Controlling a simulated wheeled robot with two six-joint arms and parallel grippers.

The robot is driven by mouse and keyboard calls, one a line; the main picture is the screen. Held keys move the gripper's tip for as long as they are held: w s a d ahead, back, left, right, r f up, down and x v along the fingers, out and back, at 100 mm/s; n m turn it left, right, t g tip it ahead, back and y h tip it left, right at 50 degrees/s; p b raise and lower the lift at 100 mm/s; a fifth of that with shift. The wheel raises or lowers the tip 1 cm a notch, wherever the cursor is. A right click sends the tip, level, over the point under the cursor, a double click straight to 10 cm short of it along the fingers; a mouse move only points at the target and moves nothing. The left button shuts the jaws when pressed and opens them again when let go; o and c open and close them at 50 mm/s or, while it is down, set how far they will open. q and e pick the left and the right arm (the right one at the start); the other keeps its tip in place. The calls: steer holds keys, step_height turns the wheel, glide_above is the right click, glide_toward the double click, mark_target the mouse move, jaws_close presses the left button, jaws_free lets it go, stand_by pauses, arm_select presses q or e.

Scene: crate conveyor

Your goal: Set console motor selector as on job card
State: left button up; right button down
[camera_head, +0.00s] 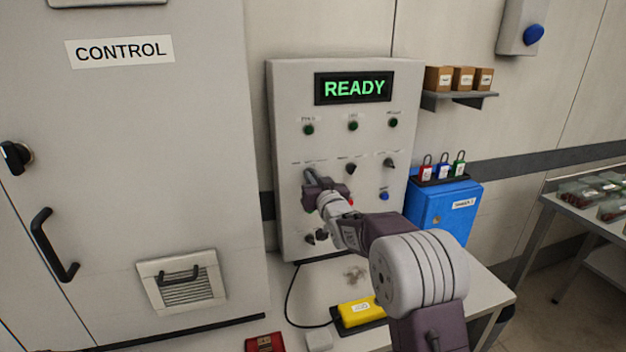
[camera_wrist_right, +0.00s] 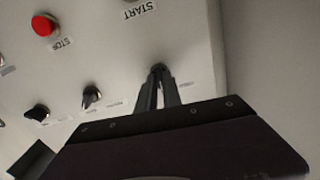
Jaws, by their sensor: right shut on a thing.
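The grey console (camera_head: 290,100) stands against the wall with a green READY display (camera_head: 353,88). A row of dark selector knobs crosses its middle: a middle knob (camera_head: 350,168) and a right knob (camera_head: 388,162) show clear. My right gripper (camera_head: 309,176) is at the left end of this row. In the right wrist view its fingers (camera_wrist_right: 158,82) are shut on the leftmost selector knob (camera_wrist_right: 158,67), mostly hidden between the tips. The other knobs (camera_wrist_right: 91,96) are apart from the fingers. The small labels are too blurred to tell which is the motor selector. No job card is readable. My left gripper is out of view.
A red STOP button (camera_wrist_right: 44,25) and a blue button (camera_head: 384,195) sit below the knob row. A yellow device (camera_head: 360,311) lies on the bench below. A blue box with padlocks (camera_head: 440,210) is right of the console. A CONTROL cabinet (camera_head: 130,120) stands left.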

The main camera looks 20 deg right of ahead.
steer(key=shift+d+f+m, duration=0.1)
steer(key=shift+m, duration=4.2)
steer(key=c, duration=1.5)
jaws_free()
steer(key=s+b, duration=0.1)
steer(key=s, duration=0.8)
steer(key=shift+d, duration=0.15)
